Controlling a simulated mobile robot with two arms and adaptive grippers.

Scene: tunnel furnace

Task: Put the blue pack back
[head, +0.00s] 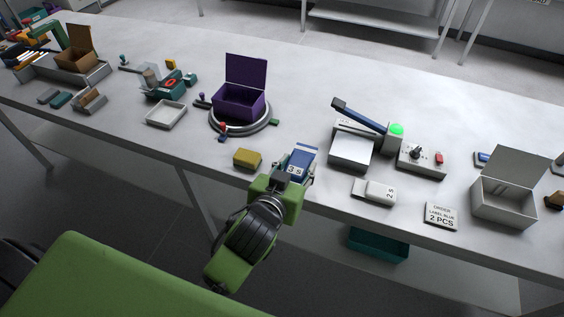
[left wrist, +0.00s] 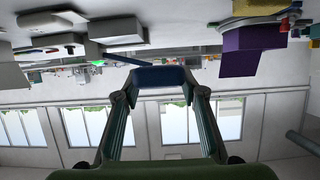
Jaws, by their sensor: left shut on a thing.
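The blue pack (head: 301,158) has a white label with dark print, at the table's front edge in the middle of the head view. My left gripper (head: 290,176) is shut on it from the near side. In the left wrist view the dark blue pack (left wrist: 160,76) sits between the tips of both fingers (left wrist: 160,88). I cannot tell whether the pack touches the table. My right gripper is not in view.
A yellow block (head: 247,158) lies just left of the pack. A purple open box (head: 240,101) stands on a round ring behind. A white device with a blue lever (head: 359,116), a white pack (head: 374,191), a label card (head: 441,215) and a grey open box (head: 503,203) are to the right.

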